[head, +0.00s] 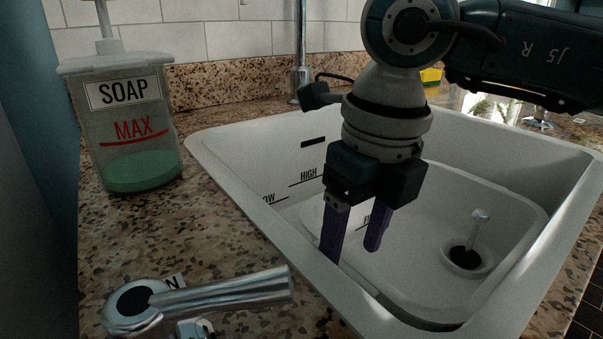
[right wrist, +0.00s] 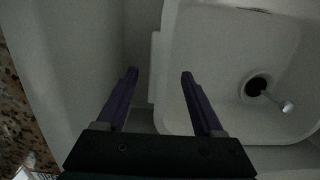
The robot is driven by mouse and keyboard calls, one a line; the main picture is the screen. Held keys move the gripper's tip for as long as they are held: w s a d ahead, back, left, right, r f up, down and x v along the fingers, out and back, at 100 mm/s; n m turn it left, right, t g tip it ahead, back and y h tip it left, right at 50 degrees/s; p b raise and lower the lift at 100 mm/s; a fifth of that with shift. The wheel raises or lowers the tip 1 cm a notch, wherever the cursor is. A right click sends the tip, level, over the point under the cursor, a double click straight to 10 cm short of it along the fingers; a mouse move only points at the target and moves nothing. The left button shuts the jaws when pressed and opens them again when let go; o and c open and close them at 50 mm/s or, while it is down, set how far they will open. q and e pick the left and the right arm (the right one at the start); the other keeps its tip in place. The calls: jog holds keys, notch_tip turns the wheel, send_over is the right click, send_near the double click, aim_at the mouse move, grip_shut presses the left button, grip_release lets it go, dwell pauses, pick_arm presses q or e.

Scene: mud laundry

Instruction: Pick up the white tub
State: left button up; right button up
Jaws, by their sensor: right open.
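The white tub (head: 432,232) sits inside the white sink (head: 235,190), with a dark round hole and a pale knobbed stem at its right end. It also shows in the right wrist view (right wrist: 222,62), at upper right. My right gripper (head: 351,250) is open and empty, its purple fingers pointing down into the sink at the tub's left side. In the right wrist view my right gripper (right wrist: 158,75) has the tub's left edge between its fingertips in the picture; I cannot tell how far above it they are. My left gripper is not in view.
A soap dispenser (head: 125,125) with green liquid stands on the speckled counter (head: 215,235) at left. A chrome lever (head: 220,295) lies in front of the sink's near left edge. A chrome faucet pipe (head: 301,50) rises behind the sink. The sink walls surround the tub.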

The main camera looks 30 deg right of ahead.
jog(key=shift+w+f, duration=0.1)
jog(key=shift+f, duration=0.4)
jog(key=shift+f, duration=0.25)
dwell(0.3)
grip_shut()
dwell(0.5)
dwell(0.8)
